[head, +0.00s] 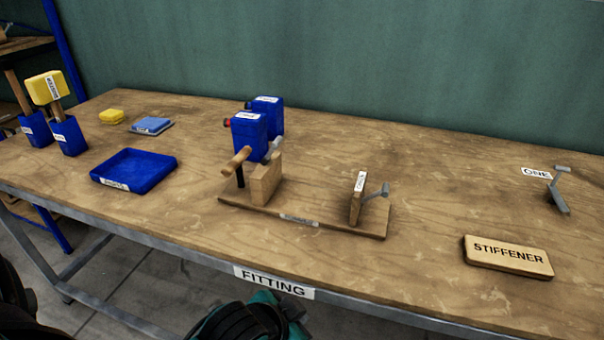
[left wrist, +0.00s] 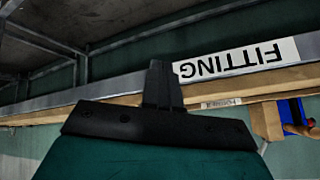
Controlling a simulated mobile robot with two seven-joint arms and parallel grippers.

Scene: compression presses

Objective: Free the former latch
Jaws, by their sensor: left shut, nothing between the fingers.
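The former (head: 335,222) is a wooden base on the bench with a thick block at its left end and a thin labelled upright at its right end. A grey lever (head: 377,192) sticks out from the right upright. A wooden handle (head: 237,160) sits by the left block, and a grey part shows behind that block. I cannot tell which part is the latch. In the left wrist view, my left gripper (left wrist: 160,80) is shut and empty, below the bench edge near the FITTING label. The former's left block (left wrist: 266,120) shows beyond it. My right gripper is not in view.
Two blue jugs (head: 250,135) stand behind the former. A blue tray (head: 135,170) lies left. The STIFFENER board (head: 508,257) and a loose grey bracket (head: 559,192) lie right. The bench's front edge (head: 130,219) is close.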

